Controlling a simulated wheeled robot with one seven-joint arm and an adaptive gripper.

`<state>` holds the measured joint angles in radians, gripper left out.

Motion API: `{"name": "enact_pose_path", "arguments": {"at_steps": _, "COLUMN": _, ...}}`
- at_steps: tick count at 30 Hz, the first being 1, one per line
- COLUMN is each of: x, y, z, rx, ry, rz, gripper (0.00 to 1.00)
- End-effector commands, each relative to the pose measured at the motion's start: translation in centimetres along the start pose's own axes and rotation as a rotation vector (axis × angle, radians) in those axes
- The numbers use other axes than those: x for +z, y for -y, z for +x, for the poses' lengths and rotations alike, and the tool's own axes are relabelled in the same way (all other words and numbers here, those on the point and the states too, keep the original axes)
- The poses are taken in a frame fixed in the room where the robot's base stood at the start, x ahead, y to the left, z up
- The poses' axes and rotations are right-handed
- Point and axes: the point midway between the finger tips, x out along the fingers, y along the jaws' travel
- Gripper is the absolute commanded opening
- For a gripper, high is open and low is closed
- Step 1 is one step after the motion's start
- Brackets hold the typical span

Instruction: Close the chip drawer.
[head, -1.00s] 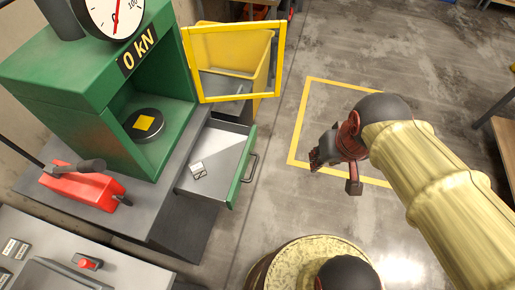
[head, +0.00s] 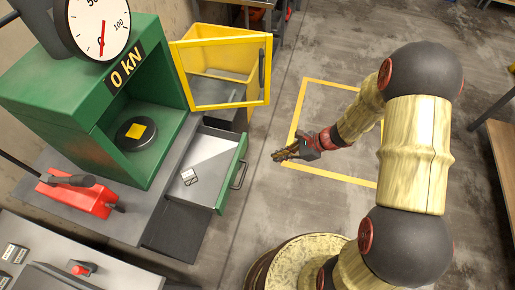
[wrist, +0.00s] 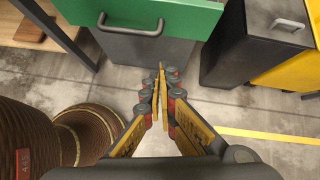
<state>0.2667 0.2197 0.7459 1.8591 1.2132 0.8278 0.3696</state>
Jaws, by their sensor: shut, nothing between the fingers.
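The chip drawer (head: 213,165) is pulled out from the grey cabinet under the green press, with a green front and a grey bar handle (head: 239,175). In the wrist view the drawer's green front (wrist: 180,14) and handle (wrist: 131,25) are at the top, ahead of the fingers. My gripper (head: 279,156) is shut and empty, to the right of the drawer front and apart from it. In the wrist view its fingertips (wrist: 161,70) meet below the handle, over the floor.
The green press (head: 100,100) stands above, its yellow-framed guard door (head: 222,106) swung open beyond the drawer. A yellow bin (head: 215,45) stands behind that door. A red tool (head: 75,194) lies on the left bench. Floor right of the drawer is clear.

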Motion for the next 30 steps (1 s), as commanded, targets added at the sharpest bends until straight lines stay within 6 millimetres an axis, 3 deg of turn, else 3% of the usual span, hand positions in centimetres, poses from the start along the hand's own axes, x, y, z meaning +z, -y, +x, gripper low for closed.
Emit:
{"name": "enact_pose_path", "arguments": {"at_steps": 1, "x": 0.3, "y": 1.6, "z": -0.2, "rx": -0.042, "ry": 0.008, "rz": 0.044, "gripper": 0.0}}
{"name": "enact_pose_path", "arguments": {"at_steps": 3, "x": 0.6, "y": 3.1, "z": -0.5, "rx": -0.082, "ry": 0.017, "rz": 0.102, "gripper": 0.0}}
{"name": "enact_pose_path", "arguments": {"at_steps": 10, "x": 0.6, "y": 3.4, "z": 0.7, "rx": -0.092, "ry": 0.02, "rz": 0.166, "gripper": 0.0}}
{"name": "enact_pose_path", "arguments": {"at_steps": 25, "x": 0.7, "y": 4.1, "z": 9.9, "rx": -0.089, "ry": 0.02, "rz": 0.159, "gripper": 0.0}}
{"name": "enact_pose_path", "arguments": {"at_steps": 30, "x": 2.6, "y": 4.6, "z": 11.4, "rx": -0.091, "ry": 0.02, "rz": 0.158, "gripper": 0.0}}
